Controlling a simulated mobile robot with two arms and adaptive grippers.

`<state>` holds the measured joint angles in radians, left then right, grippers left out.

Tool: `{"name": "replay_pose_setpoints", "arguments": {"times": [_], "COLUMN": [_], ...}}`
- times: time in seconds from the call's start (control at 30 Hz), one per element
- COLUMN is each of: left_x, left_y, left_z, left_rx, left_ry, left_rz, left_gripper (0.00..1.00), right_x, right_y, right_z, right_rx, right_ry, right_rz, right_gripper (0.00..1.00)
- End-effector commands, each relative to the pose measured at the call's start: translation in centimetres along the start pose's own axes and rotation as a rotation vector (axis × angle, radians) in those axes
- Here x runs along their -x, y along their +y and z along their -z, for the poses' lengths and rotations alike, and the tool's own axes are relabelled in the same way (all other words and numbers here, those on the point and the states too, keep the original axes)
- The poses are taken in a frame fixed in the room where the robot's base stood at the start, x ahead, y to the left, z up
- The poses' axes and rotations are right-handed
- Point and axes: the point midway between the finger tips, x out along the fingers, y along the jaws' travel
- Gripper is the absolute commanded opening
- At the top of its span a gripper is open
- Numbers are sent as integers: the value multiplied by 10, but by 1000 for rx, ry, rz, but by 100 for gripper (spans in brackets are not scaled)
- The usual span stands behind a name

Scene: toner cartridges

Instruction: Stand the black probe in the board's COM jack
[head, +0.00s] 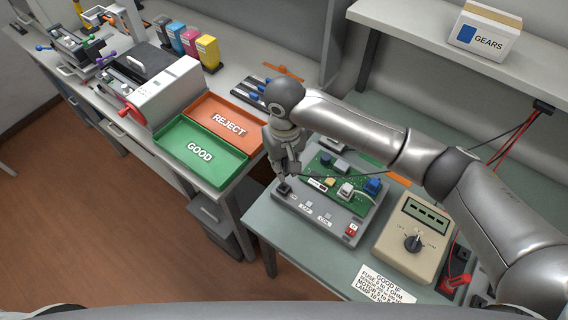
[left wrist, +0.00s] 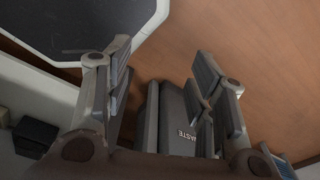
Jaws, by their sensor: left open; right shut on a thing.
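My right gripper (head: 287,168) is shut on the black probe (head: 284,187) at the left end of the grey test board (head: 317,228). A thin dark lead runs right from the gripper toward the meter. The gripper hides much of the probe, so I cannot tell whether its tip is in a jack. The board carries a green circuit card and small labels too small to read surely, with a red part at its right front corner. My left gripper (left wrist: 163,62) is open and empty in the left wrist view; it is not visible in the head view.
The tan meter (head: 412,232) stands right of the board, with a red probe (head: 457,281) beyond it. A printed card (head: 385,286) lies in front. Green GOOD (head: 180,160) and orange REJECT (head: 255,131) trays sit left. In the left wrist view, a grey waste bin (left wrist: 177,115) stands below.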

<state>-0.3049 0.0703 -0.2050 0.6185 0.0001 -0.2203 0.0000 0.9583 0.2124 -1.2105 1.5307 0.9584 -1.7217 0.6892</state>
Motion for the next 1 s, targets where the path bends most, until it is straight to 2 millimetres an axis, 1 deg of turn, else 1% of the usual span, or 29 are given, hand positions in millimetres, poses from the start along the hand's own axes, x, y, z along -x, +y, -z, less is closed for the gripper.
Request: {"name": "replay_pose_setpoints", "arguments": {"times": [0.03,0.3,0.8,1.0], "left_x": [-6,-23,-53,-55], "left_y": [-2,-10,-11,-11], "left_z": [-1,-1,-1,-1], "left_rx": [0,1,2,2], "left_ry": [0,1,4,5], "left_rz": [2,13,13,13], "left_gripper": [51,51,51,51], "right_x": [-6,-20,-45,-55], "right_y": [0,1,1,0], "right_z": [0,0,0,0], "right_rx": [0,0,1,0], "right_ry": [0,1,1,0], "right_rz": [-1,-1,-1,0], "right_gripper": [1,1,1,1]}}
